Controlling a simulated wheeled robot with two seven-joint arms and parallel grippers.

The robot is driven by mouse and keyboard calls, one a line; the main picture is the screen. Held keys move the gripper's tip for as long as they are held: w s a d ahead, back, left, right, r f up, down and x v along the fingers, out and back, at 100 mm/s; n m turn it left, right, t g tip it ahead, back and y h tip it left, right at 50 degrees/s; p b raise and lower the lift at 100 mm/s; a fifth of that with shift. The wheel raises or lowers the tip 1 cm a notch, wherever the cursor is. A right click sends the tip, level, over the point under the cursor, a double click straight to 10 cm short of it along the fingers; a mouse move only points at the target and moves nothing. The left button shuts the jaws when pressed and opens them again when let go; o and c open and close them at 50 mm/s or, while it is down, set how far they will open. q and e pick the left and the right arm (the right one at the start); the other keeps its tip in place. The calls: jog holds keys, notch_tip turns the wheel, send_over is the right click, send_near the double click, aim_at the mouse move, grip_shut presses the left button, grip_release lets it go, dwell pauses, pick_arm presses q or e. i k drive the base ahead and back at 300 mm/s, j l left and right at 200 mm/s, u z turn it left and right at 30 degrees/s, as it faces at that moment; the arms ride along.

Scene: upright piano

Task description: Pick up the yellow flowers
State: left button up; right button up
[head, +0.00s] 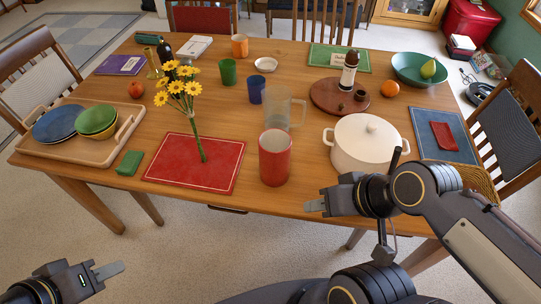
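The yellow flowers (182,89) are a bunch of several blooms on a green stem. The stem's lower end shows over the red placemat (225,180) at the front left of the table; no vase shows around it. I cannot tell whether the bunch stands or leans. My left gripper (110,270) is low at the bottom left, in front of the table and apart from the flowers. My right gripper (315,205) is near the table's front edge, right of the flowers and close to the red cup. Neither visibly holds anything; the finger gaps are not clear.
A red cup (275,158) stands right of the placemat, with a white pot (366,144) beyond. A clear pitcher (280,107) and a blue cup (257,90) stand behind. A wooden tray (98,150) with bowls and a green block (129,163) are to the left.

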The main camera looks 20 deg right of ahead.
aim_at(193, 88)
jog(key=i+j+z, duration=0.15)
jog(key=j+z, duration=0.5)
jog(key=j, duration=0.3)
jog(key=i+j+z, duration=0.1)
jog(key=j+z, duration=0.25)
jog(key=j, duration=0.2)
